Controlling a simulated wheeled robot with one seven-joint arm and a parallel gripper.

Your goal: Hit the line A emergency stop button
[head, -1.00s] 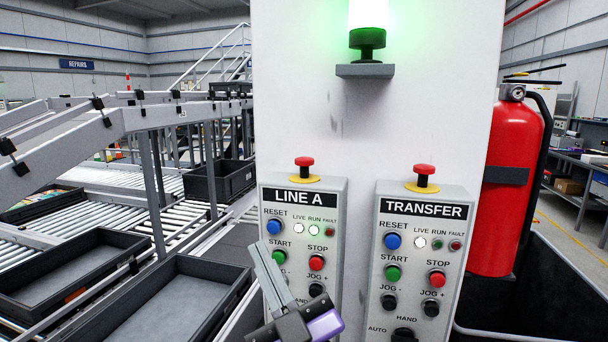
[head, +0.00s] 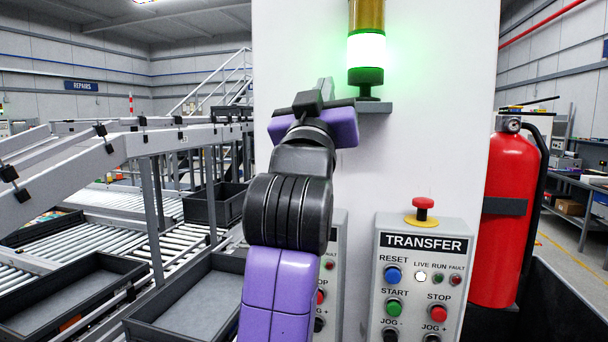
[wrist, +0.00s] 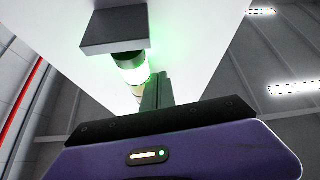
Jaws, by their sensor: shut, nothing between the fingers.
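The Line A panel (head: 338,255) is mostly hidden behind my arm in the head view. Only its right strip shows, with part of the red STOP button (head: 321,297). Its red mushroom emergency stop on top is hidden. My gripper (head: 325,90) is raised high in front of the white cabinet, pointing upward just left of the stack light. It is shut and empty. In the wrist view my shut fingers (wrist: 157,92) point up beside the light. The Transfer panel (head: 462,268) stands to the right, with its own red mushroom button (head: 423,208) on a yellow collar.
A stack light (head: 366,52) glows green on a grey bracket (head: 376,106), close to my gripper; the bracket also shows in the wrist view (wrist: 114,30). A red fire extinguisher (head: 505,220) stands at right. Conveyors with black trays (head: 215,292) lie at left.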

